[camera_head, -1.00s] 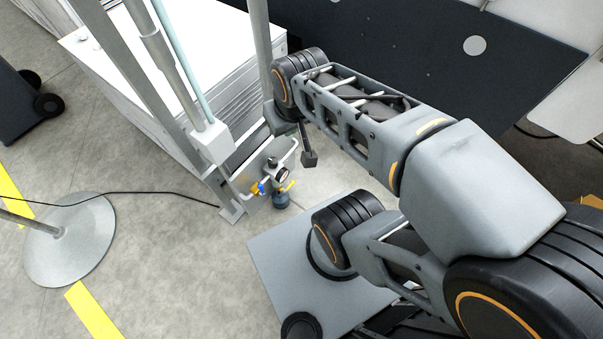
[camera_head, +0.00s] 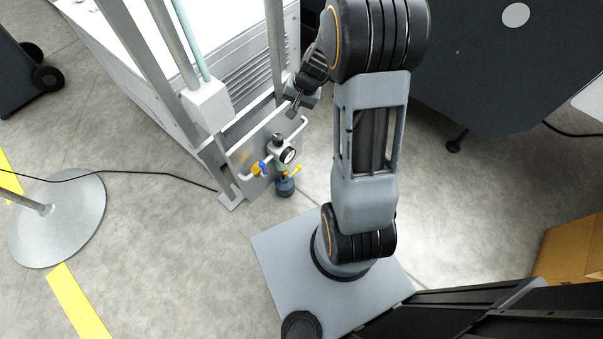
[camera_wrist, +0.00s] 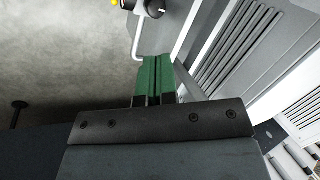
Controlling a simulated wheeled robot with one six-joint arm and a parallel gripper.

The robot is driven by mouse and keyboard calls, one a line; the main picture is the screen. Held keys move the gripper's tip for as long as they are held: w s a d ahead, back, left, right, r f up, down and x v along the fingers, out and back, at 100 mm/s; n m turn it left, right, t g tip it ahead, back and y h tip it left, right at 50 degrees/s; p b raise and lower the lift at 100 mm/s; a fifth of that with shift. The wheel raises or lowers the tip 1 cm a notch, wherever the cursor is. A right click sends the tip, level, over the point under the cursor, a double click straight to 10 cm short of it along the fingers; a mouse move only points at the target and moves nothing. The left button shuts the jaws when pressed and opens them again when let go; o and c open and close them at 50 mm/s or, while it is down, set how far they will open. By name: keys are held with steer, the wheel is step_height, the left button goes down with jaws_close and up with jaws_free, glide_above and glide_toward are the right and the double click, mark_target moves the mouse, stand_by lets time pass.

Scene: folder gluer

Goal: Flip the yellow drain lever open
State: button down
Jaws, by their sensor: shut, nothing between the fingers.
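The small yellow lever (camera_head: 296,170) sticks out to the right above the dark blue bowl (camera_head: 286,187) of an air-line unit, at the lower part of the metal frame. A round white gauge (camera_head: 288,155) sits just above it. My gripper (camera_head: 292,110) is above the unit, apart from it, pointing down. In the wrist view its green fingers (camera_wrist: 153,80) are shut together with nothing between them. A yellow bit (camera_wrist: 114,3) shows at the top edge there, beside the gauge (camera_wrist: 155,8); I cannot tell whether it is the lever.
A second yellow part with blue (camera_head: 259,169) sits left of the gauge. A bent white pipe (camera_head: 298,128) runs close below my gripper. Metal posts (camera_head: 275,50) and a louvred white cabinet (camera_head: 235,65) stand behind. A black cable (camera_head: 130,192) crosses to the frame. Floor right of the unit is clear.

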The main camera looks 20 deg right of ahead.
steer(key=w+d+f+m+b, duration=0.1)
steer(key=d+f+m+b, duration=0.15)
steer(key=f, duration=0.85)
steer(key=w+d+f+m+b, duration=0.2)
steer(key=d+f+b, duration=0.15)
steer(key=f, duration=0.75)
steer(key=m+b, duration=0.2)
steer(key=b, duration=0.1)
glide_above(300, 166)
steer(key=s+d, duration=0.4)
steer(key=d, duration=0.1)
step_height(300, 166, down, 12)
steer(key=shift+s, duration=0.1)
steer(key=b+x, duration=0.4)
steer(key=x, duration=0.9)
steer(key=shift+a+b, duration=0.1)
steer(key=shift+b, duration=0.2)
steer(key=shift+w+a+f, duration=0.1)
steer(key=shift+w+f, duration=0.1)
steer(key=shift+f, duration=0.15)
steer(key=shift+a, duration=0.15)
